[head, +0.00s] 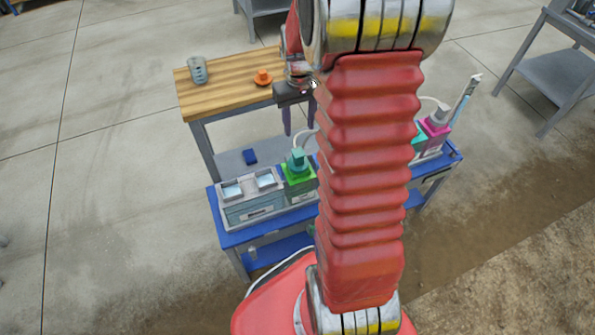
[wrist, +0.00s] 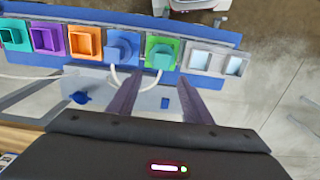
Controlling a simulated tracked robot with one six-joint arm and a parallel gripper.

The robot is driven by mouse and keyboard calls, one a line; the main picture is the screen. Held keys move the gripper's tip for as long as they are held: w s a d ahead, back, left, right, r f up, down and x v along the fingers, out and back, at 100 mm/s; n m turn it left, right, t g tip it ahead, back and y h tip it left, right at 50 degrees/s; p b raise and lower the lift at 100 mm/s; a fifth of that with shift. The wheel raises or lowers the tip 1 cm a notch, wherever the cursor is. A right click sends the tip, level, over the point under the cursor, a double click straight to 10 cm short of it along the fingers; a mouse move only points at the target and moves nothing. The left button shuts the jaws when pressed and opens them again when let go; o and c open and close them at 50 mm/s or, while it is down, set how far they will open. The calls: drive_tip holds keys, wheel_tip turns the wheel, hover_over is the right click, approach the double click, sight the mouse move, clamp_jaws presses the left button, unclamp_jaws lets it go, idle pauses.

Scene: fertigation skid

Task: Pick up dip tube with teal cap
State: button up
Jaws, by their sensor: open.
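The teal cap (head: 297,158) of the dip tube sits in a green square-topped container (head: 298,176) on the blue bench. A white hose rises from the cap, and the tube below it is hidden. In the wrist view the teal cap (wrist: 160,58) lies just beyond my finger tips, in line with the gap between them. My gripper (wrist: 160,86) is open and empty, its two dark fingers apart. In the head view my gripper (head: 297,127) hangs above and behind the cap, partly hidden by my arm.
A grey twin-basin unit (head: 252,197) stands beside the green container. Blue, orange, purple and teal stations (wrist: 46,39) line the other side. A wooden table (head: 225,85) behind carries a glass beaker (head: 198,70) and an orange part (head: 263,77). White hoses run near my fingers.

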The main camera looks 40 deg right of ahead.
sight(298, 152)
wheel_tip(298, 152, down, 9)
drive_tip(key=shift+r, duration=0.2)
idle(0.4)
drive_tip(key=shift+s+a+f, duration=0.1)
drive_tip(key=shift+a+f, duration=0.05)
drive_tip(key=shift+f, duration=1.15)
drive_tip(key=shift+a+f, duration=0.1)
drive_tip(key=shift+f, duration=1.2)
drive_tip(key=shift+c, duration=0.7)
clamp_jaws()
